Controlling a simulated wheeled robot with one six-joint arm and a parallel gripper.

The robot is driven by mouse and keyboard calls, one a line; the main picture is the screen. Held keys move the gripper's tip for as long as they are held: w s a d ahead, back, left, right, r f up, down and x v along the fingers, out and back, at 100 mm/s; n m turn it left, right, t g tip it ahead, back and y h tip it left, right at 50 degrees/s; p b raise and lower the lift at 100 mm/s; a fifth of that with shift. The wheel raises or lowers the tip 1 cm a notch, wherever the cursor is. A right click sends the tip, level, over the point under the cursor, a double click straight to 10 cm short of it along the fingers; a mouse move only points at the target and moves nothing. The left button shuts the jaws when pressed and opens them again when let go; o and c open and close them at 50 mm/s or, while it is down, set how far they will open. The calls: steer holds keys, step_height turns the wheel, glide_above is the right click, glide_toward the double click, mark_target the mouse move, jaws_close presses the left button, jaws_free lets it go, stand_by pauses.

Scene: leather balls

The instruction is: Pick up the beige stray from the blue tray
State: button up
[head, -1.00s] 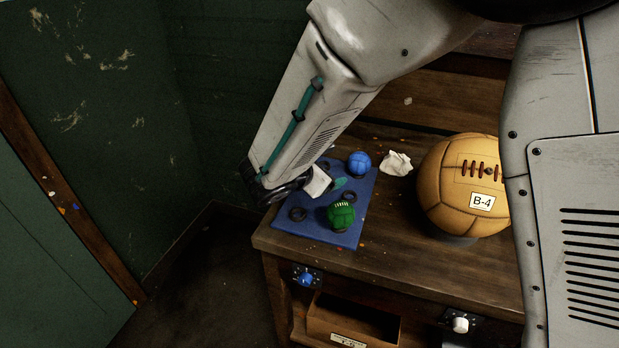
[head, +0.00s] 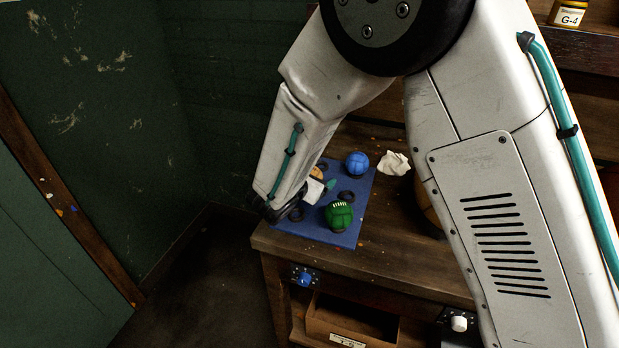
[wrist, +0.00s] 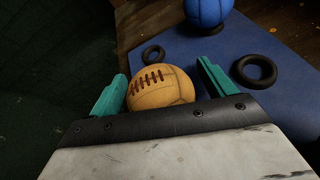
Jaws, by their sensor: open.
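The beige ball (wrist: 160,87) with dark lacing sits between the two teal fingers of my gripper (wrist: 162,84) in the wrist view. The fingers are apart, one on each side of it, and I see a gap at least on the right side. In the head view, only a sliver of the beige ball (head: 317,173) shows behind my gripper (head: 322,186). The blue tray (head: 363,207) lies under it on the wooden bench; its bare surface also shows in the wrist view (wrist: 205,52). The ball's underside is hidden.
A blue ball (head: 357,163) and a green ball (head: 339,216) sit on the tray near my gripper. A crumpled white cloth (head: 394,162) lies right of the tray. My arm hides most of a large ball behind it.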

steer(key=c, duration=1.1)
steer(key=shift+r, duration=0.15)
